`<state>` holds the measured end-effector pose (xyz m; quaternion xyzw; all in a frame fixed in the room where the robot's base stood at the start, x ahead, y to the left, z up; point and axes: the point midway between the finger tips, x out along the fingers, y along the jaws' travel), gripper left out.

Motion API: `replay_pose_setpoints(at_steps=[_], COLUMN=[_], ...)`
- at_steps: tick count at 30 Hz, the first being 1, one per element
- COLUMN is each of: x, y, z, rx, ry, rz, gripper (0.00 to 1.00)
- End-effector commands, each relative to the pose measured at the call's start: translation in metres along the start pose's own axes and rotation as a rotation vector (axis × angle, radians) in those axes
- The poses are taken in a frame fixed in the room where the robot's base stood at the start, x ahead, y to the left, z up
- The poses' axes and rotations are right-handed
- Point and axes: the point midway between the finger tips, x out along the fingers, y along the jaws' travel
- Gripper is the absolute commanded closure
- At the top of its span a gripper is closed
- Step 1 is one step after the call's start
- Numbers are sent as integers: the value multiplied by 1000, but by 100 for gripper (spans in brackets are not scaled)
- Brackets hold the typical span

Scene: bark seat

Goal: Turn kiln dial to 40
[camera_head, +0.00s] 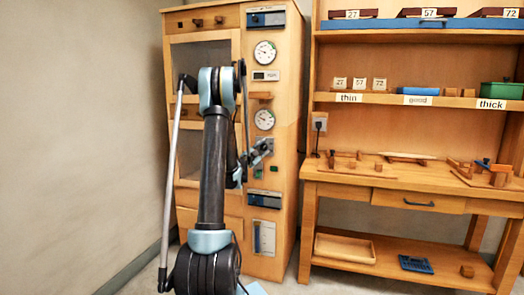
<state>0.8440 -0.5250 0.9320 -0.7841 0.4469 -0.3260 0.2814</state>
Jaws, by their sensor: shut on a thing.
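The kiln (288,150) is a tall wooden cabinet with a control strip on its right side. Two round white gauges sit on this strip, an upper gauge (265,53) and a lower gauge (264,120). My gripper (264,147) is at the strip, just below the lower gauge, and is shut on the kiln dial there. The dial is mostly hidden behind the fingers, and its setting cannot be read. A small digital display (266,76) shows between the gauges, too small to read.
My arm covers much of the kiln's front. A workbench (345,178) with wooden pieces stands to the right, under shelves with labels such as thin (349,98) and thick (491,104). A power socket (320,121) is on the wall panel. The left wall is bare.

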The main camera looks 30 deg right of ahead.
Motion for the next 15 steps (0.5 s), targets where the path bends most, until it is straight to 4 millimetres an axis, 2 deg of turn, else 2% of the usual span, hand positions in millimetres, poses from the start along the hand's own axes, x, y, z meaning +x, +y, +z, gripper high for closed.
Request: replay_pose_setpoints(at_steps=[6, 15], x=[-1, 0], y=[1, 3], z=[1, 0], rx=[119, 198], ry=[-3, -1], rz=[47, 82], gripper=[88, 88])
